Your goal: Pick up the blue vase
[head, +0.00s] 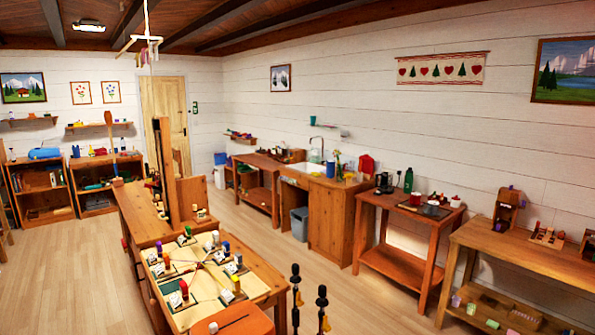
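I cannot make out the blue vase for sure. A larger rounded blue object (44,153) lies on top of the left shelf unit. I see no gripper that I can identify in the head view.
A long wooden table (262,272) with several small items fills the centre front. Two dark upright posts (322,302) rise at the bottom edge. The sink cabinet (333,205) and side tables (435,228) line the right wall. Open floor (80,275) lies at left.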

